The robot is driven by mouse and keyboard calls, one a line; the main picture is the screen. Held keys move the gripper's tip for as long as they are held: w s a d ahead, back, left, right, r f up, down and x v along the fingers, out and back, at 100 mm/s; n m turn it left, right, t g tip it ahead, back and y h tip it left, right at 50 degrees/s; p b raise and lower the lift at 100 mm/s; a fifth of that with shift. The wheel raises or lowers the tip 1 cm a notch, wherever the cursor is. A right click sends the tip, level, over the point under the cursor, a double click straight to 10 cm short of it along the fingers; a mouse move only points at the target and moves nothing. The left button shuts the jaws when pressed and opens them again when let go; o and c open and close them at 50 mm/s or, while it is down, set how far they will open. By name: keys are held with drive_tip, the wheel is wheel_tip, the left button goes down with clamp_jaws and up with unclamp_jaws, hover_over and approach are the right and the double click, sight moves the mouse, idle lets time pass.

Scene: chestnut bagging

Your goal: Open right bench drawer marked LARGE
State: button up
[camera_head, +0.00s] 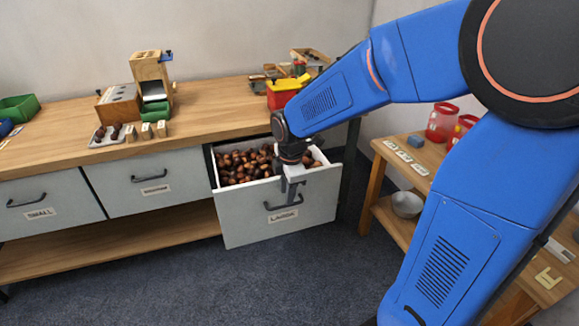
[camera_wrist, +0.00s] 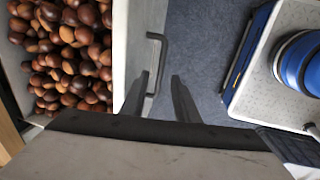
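The drawer marked LARGE (camera_head: 245,220) is the right one in the bench. It stands pulled well out, and its inside is full of brown chestnuts (camera_head: 245,163). Its dark bar handle (camera_head: 270,206) is on the front, above the LARGE label (camera_head: 283,216). My gripper (camera_head: 291,190) points down at the drawer front, just above the handle. In the wrist view my gripper (camera_wrist: 159,76) has its two fingers apart, and the handle (camera_wrist: 163,55) shows between and beyond their tips. I cannot tell whether the fingers touch it.
The SMALL drawer (camera_head: 55,210) and the middle drawer (camera_head: 125,195) are closed. The bench top (camera_head: 210,108) carries a wooden machine (camera_head: 150,78) and a red-yellow bin (camera_head: 283,95). A side table (camera_head: 415,155) stands at right. Carpet in front is clear.

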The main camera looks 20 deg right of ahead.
wheel_tip(320, 180, up, 13)
drive_tip(key=s, duration=0.2)
drive_tip(key=shift+s, duration=0.25)
idle(0.3)
drive_tip(key=s+d+f+m+t, duration=0.1)
drive_tip(key=s+d+m, duration=0.2)
drive_tip(key=s+m, duration=0.6)
drive_tip(key=s+d+f+m+t, duration=0.1)
drive_tip(key=s+d+m, duration=0.3)
drive_tip(key=s+m, duration=0.5)
drive_tip(key=s+f, duration=0.1)
drive_tip(key=s, duration=0.2)
drive_tip(key=shift+s+t, duration=0.2)
drive_tip(key=shift+t, duration=0.1)
